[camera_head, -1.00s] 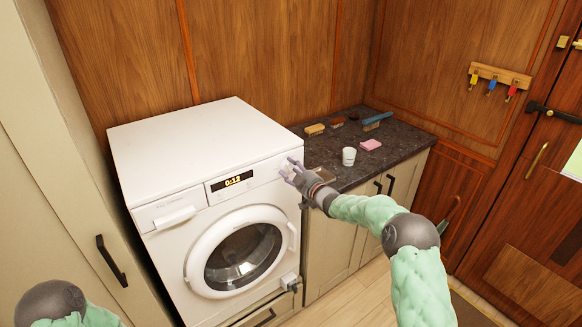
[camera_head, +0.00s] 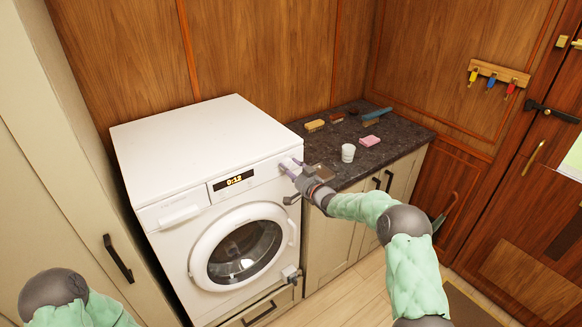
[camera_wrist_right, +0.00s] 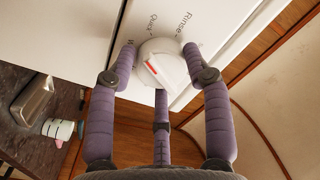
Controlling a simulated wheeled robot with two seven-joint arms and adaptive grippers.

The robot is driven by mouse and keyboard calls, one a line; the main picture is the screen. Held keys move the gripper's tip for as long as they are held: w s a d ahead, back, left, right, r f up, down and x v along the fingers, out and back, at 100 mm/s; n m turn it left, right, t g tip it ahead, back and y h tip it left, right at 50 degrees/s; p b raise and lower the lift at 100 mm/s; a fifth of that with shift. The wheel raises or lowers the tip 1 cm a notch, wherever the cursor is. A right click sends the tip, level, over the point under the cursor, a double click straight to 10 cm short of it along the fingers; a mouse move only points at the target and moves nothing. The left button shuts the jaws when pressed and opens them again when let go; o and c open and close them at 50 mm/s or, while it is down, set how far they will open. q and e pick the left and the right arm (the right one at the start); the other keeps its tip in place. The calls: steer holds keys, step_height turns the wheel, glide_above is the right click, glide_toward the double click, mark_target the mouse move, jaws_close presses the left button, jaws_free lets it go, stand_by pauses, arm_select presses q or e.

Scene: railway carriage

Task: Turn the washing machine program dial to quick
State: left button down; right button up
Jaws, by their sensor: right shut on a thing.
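The white washing machine (camera_head: 190,148) stands in the middle of the head view, its display (camera_head: 233,180) reading 0:12. Its round white program dial (camera_wrist_right: 163,65) carries a red mark on its left part in the right wrist view. Labels "Quick" and "Rinse" are printed above the dial; another label at its left is partly covered. I cannot tell exactly which label the red mark points to. My right gripper (camera_head: 291,168) is at the dial, its purple fingers (camera_wrist_right: 160,62) shut around it from both sides, with a third finger below. My left gripper is out of view.
Right of the machine is a dark countertop (camera_head: 385,148) with a white cup (camera_head: 348,153), a pink sponge (camera_head: 369,141) and several brushes. A tall cabinet (camera_head: 60,150) stands close at the left. A key rack (camera_head: 498,73) hangs on the right wall.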

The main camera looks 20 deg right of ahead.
steer(key=shift+s+a+f+m+p, duration=0.15)
steer(key=shift+f+m, duration=0.15)
steer(key=shift+m, duration=0.25)
steer(key=shift+a+f+m+p, duration=0.15)
steer(key=shift+f+m, duration=0.1)
steer(key=shift+m, duration=0.3)
steer(key=shift+f, duration=0.15)
steer(key=o, duration=1.1)
steer(key=shift+a, duration=0.1)
steer(key=shift+o, duration=0.2)
steer(key=v, duration=1.2)
steer(key=shift+r, duration=0.45)
